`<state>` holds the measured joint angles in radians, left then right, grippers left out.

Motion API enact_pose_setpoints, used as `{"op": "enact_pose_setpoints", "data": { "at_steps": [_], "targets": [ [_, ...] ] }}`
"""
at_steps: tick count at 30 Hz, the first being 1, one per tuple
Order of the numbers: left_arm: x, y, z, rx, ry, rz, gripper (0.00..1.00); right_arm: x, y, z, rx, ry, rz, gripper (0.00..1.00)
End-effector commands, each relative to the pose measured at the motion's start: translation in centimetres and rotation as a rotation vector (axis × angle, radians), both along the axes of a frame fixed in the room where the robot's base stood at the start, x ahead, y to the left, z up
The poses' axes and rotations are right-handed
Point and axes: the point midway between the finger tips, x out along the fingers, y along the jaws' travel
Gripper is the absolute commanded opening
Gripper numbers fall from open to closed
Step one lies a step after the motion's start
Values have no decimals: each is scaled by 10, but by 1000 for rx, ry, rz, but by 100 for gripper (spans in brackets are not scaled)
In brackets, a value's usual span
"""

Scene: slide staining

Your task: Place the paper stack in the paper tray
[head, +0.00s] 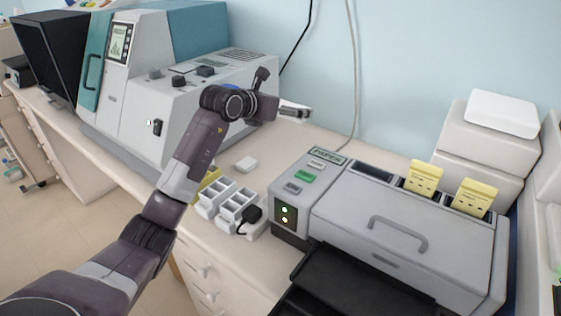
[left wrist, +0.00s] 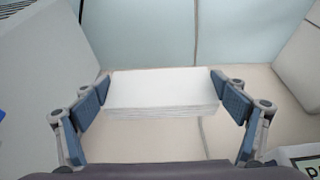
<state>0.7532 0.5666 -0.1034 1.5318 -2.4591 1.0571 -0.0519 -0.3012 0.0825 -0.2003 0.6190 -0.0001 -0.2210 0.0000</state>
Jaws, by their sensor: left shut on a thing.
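In the left wrist view, a white paper stack (left wrist: 162,92) sits level between the two blue finger pads of my left gripper (left wrist: 165,97). The gripper is shut on its two short sides. In the head view, my left gripper (head: 294,111) is over the back of the counter, between the large analyser and the grey machine, mostly seen edge-on. A grey machine (head: 405,228) with a label that seems to read "PAPER" stands at the right. A black tray (head: 345,284) sticks out at its front. Two yellow pieces stand in slots on its top. My right gripper is not in view.
A large grey and teal analyser (head: 165,80) fills the back left. White racks (head: 232,207) and a small white block (head: 245,164) lie on the counter (head: 335,142). A white box (head: 490,137) stands behind the machine. A cable hangs down the wall behind the gripper.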

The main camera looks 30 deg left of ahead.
Motion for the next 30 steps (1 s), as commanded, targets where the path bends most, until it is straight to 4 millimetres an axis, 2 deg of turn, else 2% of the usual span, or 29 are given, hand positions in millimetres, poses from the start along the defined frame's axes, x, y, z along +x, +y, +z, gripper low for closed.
{"op": "enact_pose_setpoints", "data": {
  "at_steps": [3, 9, 12, 20, 25, 30],
  "targets": [
    [-1, -1, -35, -4, 7, 0, 63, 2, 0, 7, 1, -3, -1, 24],
    [-1, 0, -87, -3, 5, 2, 63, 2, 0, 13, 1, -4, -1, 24],
    [0, 0, -107, -2, 3, 1, 63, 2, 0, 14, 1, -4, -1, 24],
    [0, 0, -132, -3, 1, 0, 63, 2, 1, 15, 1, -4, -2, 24],
    [0, 0, -159, -2, 2, 1, 63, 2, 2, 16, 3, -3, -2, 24],
    [0, 0, -166, 0, -2, 0, 63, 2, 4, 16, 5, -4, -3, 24]
  ]
}}
